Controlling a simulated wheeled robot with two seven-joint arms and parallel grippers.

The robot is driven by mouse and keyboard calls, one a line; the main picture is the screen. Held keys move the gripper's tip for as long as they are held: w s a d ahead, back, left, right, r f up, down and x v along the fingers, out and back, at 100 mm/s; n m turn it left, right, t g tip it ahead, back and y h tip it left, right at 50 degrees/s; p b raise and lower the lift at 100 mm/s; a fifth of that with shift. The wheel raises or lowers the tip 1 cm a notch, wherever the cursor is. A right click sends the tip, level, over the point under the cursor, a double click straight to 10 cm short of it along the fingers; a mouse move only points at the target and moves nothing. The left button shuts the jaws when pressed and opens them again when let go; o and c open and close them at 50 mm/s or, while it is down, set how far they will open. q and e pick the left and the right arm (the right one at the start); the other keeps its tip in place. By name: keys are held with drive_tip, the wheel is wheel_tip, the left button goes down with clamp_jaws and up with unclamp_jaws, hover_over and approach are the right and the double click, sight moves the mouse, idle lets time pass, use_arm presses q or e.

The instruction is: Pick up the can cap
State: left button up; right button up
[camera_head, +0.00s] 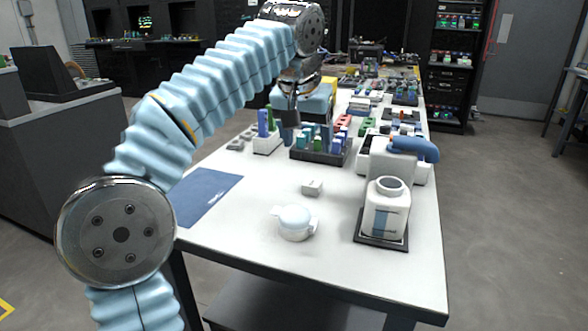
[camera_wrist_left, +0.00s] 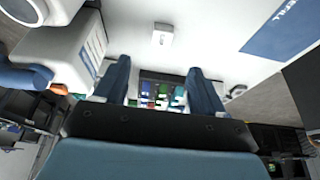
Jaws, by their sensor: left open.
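A white, rounded, lid-like piece with small side tabs, which looks like the can cap (camera_head: 295,222), lies on the white table near its front edge. I do not make it out in the left wrist view. An open-mouthed white can (camera_head: 386,222) stands on a dark square tray to its right; part of it shows at the upper left of the left wrist view (camera_wrist_left: 28,10). My left gripper (camera_head: 287,116) hangs above the table, farther back than the cap and well apart from it. In the left wrist view its two fingers (camera_wrist_left: 160,82) are spread with nothing between them. My right gripper is not in view.
A small white block (camera_head: 312,188) lies behind the cap. A blue mat (camera_head: 207,197) lies at the table's left. A dark rack (camera_head: 320,152) of coloured items stands behind, and a grey-white device with a blue part (camera_head: 412,150) stands at right. The table around the cap is clear.

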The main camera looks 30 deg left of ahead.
use_arm(q)
drive_tip(key=b, duration=0.2)
hover_over(313, 182)
drive_tip(key=s, duration=0.3)
drive_tip(key=f, duration=0.7)
drive_tip(key=shift+w+d+f, duration=0.15)
drive_tip(key=shift+w+f, duration=0.05)
drive_tip(key=shift+f, duration=0.05)
drive_tip(key=b+x, duration=0.1)
drive_tip(key=x, duration=0.4)
drive_tip(key=shift+w+f, duration=0.25)
drive_tip(key=shift+f, duration=0.05)
drive_tip(key=shift+c, duration=0.4)
drive_tip(key=c, duration=1.1)
drive_tip(key=shift+r+p, duration=0.45)
drive_tip(key=shift+r, duration=1)
drive_tip(key=s+d+r, duration=0.6)
drive_tip(key=s, duration=0.1)
drive_tip(key=s+d+r+p, duration=0.1)
drive_tip(key=s+d+r, duration=0.1)
drive_tip(key=s+r, duration=0.2)
drive_tip(key=shift+d+r, duration=0.1)
drive_tip(key=shift+d, duration=0.3)
